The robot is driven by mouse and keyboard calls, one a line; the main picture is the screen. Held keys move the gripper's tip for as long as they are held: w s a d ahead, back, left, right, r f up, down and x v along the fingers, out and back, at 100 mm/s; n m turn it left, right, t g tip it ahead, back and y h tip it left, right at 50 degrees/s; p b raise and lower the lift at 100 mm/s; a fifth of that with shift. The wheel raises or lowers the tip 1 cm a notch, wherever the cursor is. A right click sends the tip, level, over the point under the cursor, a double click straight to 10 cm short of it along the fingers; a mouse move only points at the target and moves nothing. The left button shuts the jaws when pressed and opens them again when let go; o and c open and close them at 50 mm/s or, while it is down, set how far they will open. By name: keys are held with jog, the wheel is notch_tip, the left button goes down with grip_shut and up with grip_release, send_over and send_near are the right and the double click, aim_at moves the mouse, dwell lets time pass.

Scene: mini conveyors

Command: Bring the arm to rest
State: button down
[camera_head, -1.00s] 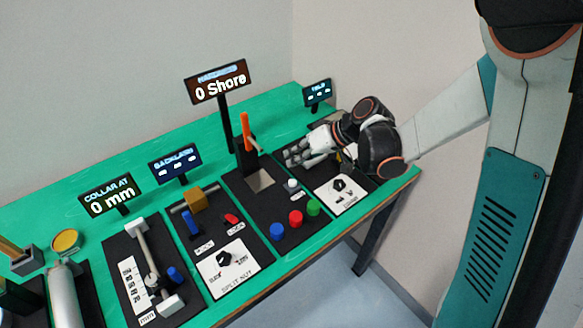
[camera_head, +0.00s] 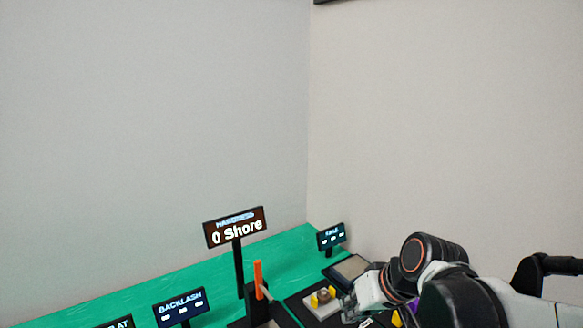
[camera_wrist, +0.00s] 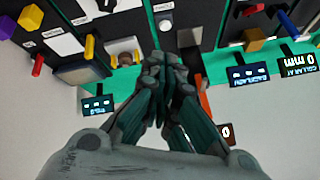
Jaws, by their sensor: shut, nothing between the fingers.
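My gripper (camera_wrist: 166,75) is shut and empty in the wrist view, its fingers together in front of the bench stations. In the head view my gripper (camera_head: 350,308) is at the lower right, over the right end of the green bench (camera_head: 195,290). My arm runs from it to the right edge. The lower part of the bench and most of its stations are cut off below the head view.
The hardness display (camera_head: 236,228) reads 0 Shore, beside an orange handle (camera_head: 258,273). The backlash display (camera_head: 180,306) stands left, a smaller display (camera_head: 331,237) right. A grey-and-yellow fixture (camera_head: 322,299) is just left of my gripper. Bare walls rise behind.

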jog(key=s+d+r+m+t+h, duration=0.2)
jog(key=s+d, duration=0.5)
jog(key=s, duration=0.4)
jog(key=shift+s+d+r+h, duration=0.4)
jog(key=shift+r+h, duration=0.25)
jog(key=shift+h, duration=0.35)
